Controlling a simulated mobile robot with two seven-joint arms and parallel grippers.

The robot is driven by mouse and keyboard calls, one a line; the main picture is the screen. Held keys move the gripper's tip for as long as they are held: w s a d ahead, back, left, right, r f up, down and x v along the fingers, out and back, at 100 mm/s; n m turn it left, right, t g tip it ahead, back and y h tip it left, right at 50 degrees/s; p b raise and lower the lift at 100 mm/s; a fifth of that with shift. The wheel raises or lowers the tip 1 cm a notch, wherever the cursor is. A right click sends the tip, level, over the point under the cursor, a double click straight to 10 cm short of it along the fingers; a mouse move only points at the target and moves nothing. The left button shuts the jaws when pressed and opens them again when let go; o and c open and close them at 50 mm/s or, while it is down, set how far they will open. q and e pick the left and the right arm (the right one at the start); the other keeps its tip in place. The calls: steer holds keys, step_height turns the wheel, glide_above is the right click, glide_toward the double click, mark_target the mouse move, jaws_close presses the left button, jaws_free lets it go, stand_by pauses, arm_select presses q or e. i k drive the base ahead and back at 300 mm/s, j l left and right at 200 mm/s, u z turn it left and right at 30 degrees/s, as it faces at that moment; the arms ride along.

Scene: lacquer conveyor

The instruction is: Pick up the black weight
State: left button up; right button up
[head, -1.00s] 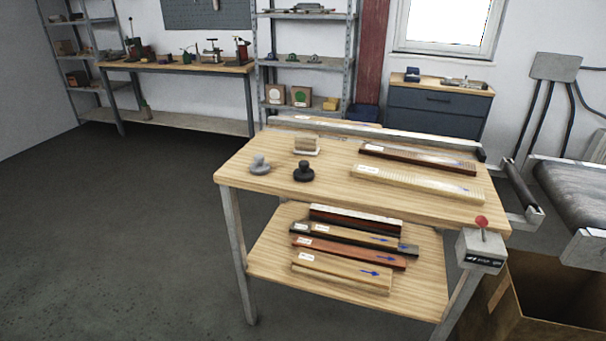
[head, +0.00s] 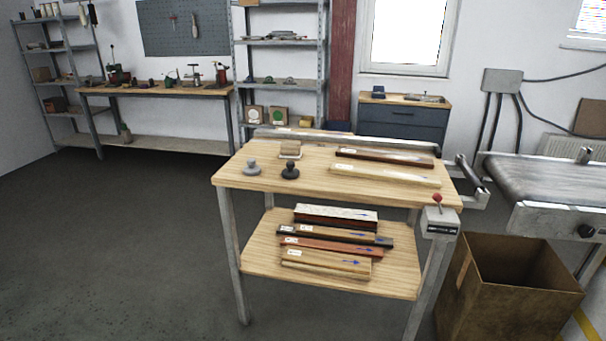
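The black weight (head: 290,171) stands upright on the left part of the wooden table top (head: 234,176), near its front edge. It has a round base and a knob on top. A similar grey weight (head: 252,168) stands just to its left, a small gap apart. A small wooden block (head: 290,149) on a pale base sits behind the black weight. Neither of my grippers shows in the head view.
Two long strips, one dark (head: 384,158) and one pale (head: 384,174), lie on the table's right half. Several boards lie on the lower shelf (head: 262,262). A red-knobbed control box (head: 440,220), cardboard box (head: 500,296) and conveyor (head: 550,178) are at right. Floor at left is clear.

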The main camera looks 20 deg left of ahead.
mark_target(290, 172)
steer(key=j+z, duration=0.1)
steer(key=z, duration=1)
steer(key=i+j, duration=0.1)
steer(key=j, duration=0.95)
steer(key=i+j, duration=0.1)
steer(key=j, duration=1)
steer(key=i+j, duration=0.1)
steer(key=j, duration=0.95)
steer(key=i+j, duration=0.1)
steer(key=j, duration=0.95)
steer(key=z, duration=0.05)
